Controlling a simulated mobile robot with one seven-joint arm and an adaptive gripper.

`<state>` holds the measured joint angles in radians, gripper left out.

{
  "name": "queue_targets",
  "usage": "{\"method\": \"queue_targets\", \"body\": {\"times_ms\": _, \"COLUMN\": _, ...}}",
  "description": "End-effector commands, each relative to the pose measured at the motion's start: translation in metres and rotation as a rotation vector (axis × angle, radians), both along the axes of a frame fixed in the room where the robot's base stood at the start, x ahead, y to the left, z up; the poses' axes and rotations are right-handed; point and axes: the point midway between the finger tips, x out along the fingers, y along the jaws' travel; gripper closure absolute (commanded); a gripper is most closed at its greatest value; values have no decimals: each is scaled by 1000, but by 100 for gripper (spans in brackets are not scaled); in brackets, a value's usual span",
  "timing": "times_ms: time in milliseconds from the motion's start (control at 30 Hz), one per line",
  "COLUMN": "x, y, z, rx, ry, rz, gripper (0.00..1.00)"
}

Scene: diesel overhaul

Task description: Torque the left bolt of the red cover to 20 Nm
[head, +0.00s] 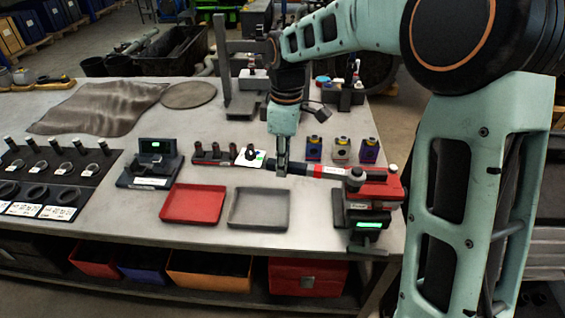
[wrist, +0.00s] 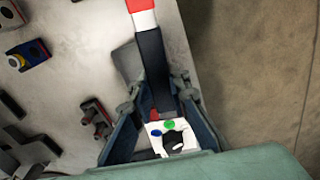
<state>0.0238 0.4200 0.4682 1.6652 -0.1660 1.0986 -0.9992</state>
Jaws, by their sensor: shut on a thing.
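The torque wrench (head: 325,171) has a black handle with red and white bands. It lies roughly level above the table, its handle end to the left. My gripper (head: 283,168) is shut on its black handle. The handle also shows between the fingers in the wrist view (wrist: 153,65). The wrench's dark round head (head: 356,175) is over the left side of the red cover (head: 378,190) and hides the left bolt. I cannot tell whether it is fully seated. The right bolt (head: 393,168) stands at the cover's right edge. A green display (head: 368,225) glows on the fixture below.
A red tray (head: 193,222) and a grey tray (head: 258,226) lie in front. A socket rack (head: 213,152) and a white card (head: 250,158) are near the handle end. Several coloured blocks (head: 341,150) stand just behind the wrench. A press (head: 243,100) stands at the back.

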Motion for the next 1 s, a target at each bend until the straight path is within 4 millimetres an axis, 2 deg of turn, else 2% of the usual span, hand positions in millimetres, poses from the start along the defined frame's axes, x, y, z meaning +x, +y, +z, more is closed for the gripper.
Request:
{"method": "queue_targets", "body": {"times_ms": 133, "x": 8, "y": 0, "z": 3, "rx": 3, "ry": -11, "rz": -22, "gripper": 100}}
{"method": "queue_targets", "body": {"times_ms": 1000, "x": 18, "y": -2, "z": 2, "rx": 2, "ry": -11, "rz": -82, "gripper": 100}}
